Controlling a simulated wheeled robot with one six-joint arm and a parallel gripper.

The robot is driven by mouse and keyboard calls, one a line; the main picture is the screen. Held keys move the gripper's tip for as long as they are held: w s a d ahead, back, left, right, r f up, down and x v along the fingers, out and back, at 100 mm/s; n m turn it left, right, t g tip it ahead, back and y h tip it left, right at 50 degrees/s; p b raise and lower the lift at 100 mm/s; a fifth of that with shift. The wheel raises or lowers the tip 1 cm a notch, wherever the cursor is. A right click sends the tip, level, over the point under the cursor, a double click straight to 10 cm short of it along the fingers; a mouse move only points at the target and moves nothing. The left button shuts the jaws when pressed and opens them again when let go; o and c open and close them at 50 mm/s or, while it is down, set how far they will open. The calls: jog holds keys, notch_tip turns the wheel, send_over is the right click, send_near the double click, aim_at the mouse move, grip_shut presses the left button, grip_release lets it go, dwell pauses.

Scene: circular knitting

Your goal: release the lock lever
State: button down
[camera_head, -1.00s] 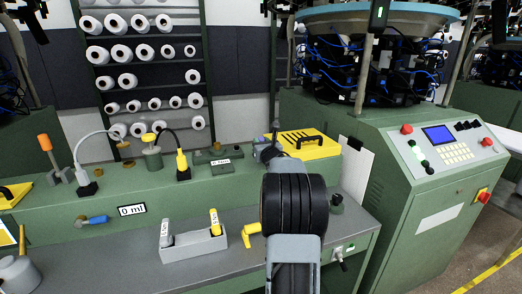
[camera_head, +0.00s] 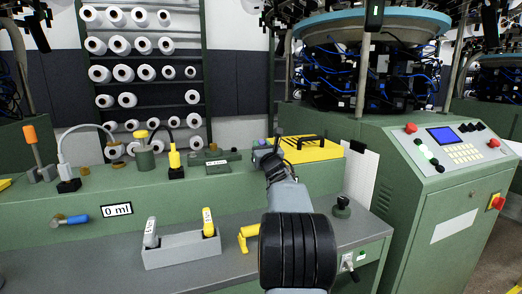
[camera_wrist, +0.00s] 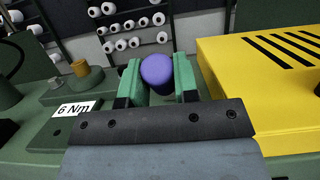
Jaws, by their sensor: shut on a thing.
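My gripper (camera_head: 271,158) is at the back ledge, just left of the yellow slotted box. In the wrist view its green fingers (camera_wrist: 158,82) are shut on a purple round-ended knob (camera_wrist: 158,69). The knob's lower part is hidden behind my gripper's dark front plate, so I cannot tell whether it belongs to the lock lever. A lever with an orange handle (camera_head: 31,137) stands at the far left of the ledge. A blue-handled piece (camera_head: 76,219) sticks out of the ledge front. A yellow angled handle (camera_head: 247,238) is on the lower bench.
The yellow box (camera_wrist: 262,85) is close on the right of my gripper. A plate labelled 6 Nm (camera_wrist: 76,108) is at its left. A grey holder (camera_head: 182,250) with two upright pieces stands on the bench. The control console (camera_head: 440,180) is at the right.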

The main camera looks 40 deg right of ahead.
jog(key=c, duration=0.9)
grip_release()
jog(key=shift+o, duration=0.2)
jog(key=shift+s, duration=0.15)
jog(key=b+v, duration=0.1)
jog(key=v, duration=1.2)
jog(key=shift+s+a, duration=0.2)
jog(key=shift+s, duration=0.15)
